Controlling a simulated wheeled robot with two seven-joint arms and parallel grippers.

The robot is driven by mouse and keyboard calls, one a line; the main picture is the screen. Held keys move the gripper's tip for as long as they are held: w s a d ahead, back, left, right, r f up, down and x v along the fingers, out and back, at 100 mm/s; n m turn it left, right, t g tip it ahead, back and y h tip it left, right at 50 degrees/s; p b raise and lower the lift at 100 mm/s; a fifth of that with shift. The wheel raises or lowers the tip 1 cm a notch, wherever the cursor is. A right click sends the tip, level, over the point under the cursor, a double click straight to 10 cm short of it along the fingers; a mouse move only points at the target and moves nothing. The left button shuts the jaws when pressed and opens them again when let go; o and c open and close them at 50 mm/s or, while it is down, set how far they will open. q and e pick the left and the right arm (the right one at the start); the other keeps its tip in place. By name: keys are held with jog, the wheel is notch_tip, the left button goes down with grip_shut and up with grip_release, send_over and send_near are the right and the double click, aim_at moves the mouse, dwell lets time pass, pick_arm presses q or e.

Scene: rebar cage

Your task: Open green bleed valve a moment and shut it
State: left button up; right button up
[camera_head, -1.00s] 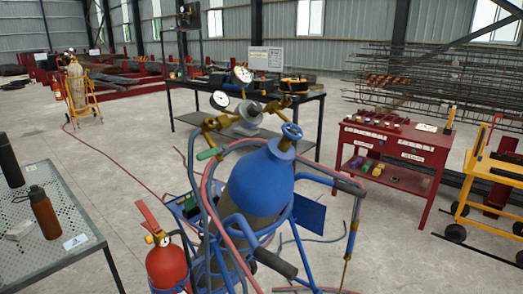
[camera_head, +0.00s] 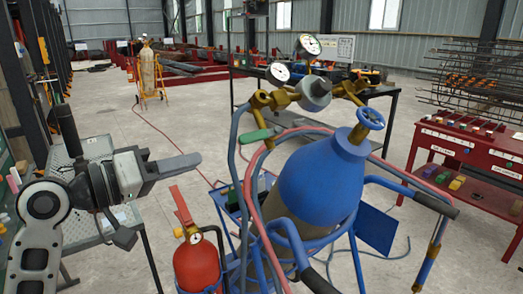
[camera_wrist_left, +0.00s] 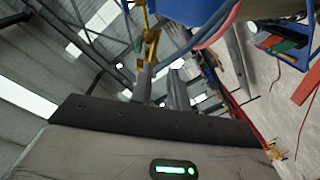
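The green bleed valve handle (camera_head: 262,134) sticks out from the brass regulator (camera_head: 283,98) above the blue gas cylinder (camera_head: 322,182). It also seems to show as a small green patch beside brass fittings in the left wrist view (camera_wrist_left: 138,45). My left gripper (camera_head: 193,160) points right towards it, a clear distance to its left and a little lower. In the left wrist view, the fingers of my left gripper (camera_wrist_left: 160,76) stand apart with an empty gap. The cylinder's blue handwheel (camera_head: 371,118) is on top. My right gripper is out of view.
Two gauges (camera_head: 310,46) top the regulator. Red and blue hoses loop around the cylinder on its blue cart. A red fire extinguisher (camera_head: 197,262) stands below my left gripper. A perforated table (camera_head: 90,152) is behind my left arm. A red cabinet (camera_head: 462,150) stands at right.

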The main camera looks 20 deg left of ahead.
aim_at(263, 132)
pick_arm(q)
jog(key=shift+m+h, duration=0.5)
jog(key=shift+h, duration=0.1)
jog(key=r+p+x, duration=0.1)
jog(key=x, duration=0.4)
jog(key=p+x, duration=0.1)
jog(key=x, duration=0.3)
jog(key=s+d+r+p+x, duration=0.1)
jog(key=x, duration=0.4)
jog(key=shift+w+d+r, duration=0.25)
jog(key=shift+d+r, duration=0.05)
jog(key=shift+r, duration=0.05)
jog(key=shift+d, duration=0.1)
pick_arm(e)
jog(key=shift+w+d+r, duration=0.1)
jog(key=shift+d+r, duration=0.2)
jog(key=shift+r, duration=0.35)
pick_arm(q)
jog(key=shift+c, duration=0.4)
grip_shut()
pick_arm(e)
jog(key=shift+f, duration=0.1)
